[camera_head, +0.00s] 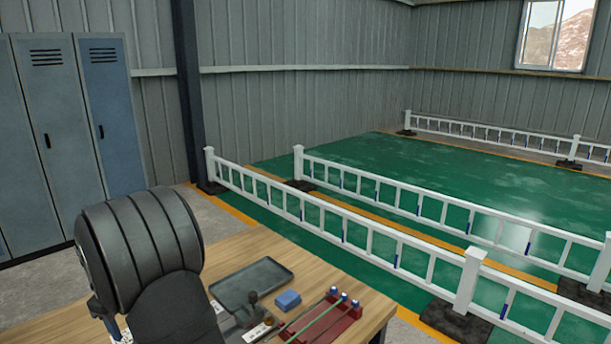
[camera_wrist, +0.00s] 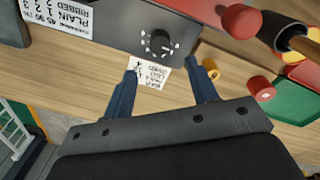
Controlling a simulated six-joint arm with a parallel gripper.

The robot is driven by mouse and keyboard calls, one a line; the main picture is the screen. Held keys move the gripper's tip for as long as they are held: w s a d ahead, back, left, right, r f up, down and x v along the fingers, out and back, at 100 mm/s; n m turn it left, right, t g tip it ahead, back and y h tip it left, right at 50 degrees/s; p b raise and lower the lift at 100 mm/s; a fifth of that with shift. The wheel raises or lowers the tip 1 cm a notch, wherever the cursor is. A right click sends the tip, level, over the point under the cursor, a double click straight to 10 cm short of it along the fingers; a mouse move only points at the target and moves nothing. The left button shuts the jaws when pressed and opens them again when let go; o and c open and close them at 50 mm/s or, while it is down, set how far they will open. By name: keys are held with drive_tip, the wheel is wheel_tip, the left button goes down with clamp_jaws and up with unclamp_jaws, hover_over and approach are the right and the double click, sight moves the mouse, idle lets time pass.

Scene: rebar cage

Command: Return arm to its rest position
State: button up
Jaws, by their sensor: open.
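In the wrist view my gripper (camera_wrist: 163,69) has two dark blue fingers spread wide apart. Nothing is between them. They hang over the wooden table, close to a grey box (camera_wrist: 112,22) with a black dial (camera_wrist: 158,42). In the head view the black links of my arm fill the lower left, over the table (camera_head: 240,254). The gripper itself cannot be made out there.
On the table are a dark tray (camera_head: 252,284), a blue block (camera_head: 288,300) and a red fixture (camera_head: 330,318) with a green bar. The wrist view shows a red ball-shaped knob (camera_wrist: 241,20), a red cylinder (camera_wrist: 260,88) and a green tray (camera_wrist: 296,102). White railings (camera_head: 400,205) stand beyond.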

wheel_tip(320, 180, down, 9)
drive_tip(key=shift+w+r, duration=0.1)
drive_tip(key=shift+w, duration=0.05)
drive_tip(key=shift+r+m, duration=0.1)
drive_tip(key=shift+m, duration=1.5)
drive_tip(key=m, duration=1)
drive_tip(key=shift+m, duration=0.3)
drive_tip(key=m, duration=0.4)
drive_tip(key=shift+w+g+h, duration=0.1)
drive_tip(key=shift+g+h, duration=0.2)
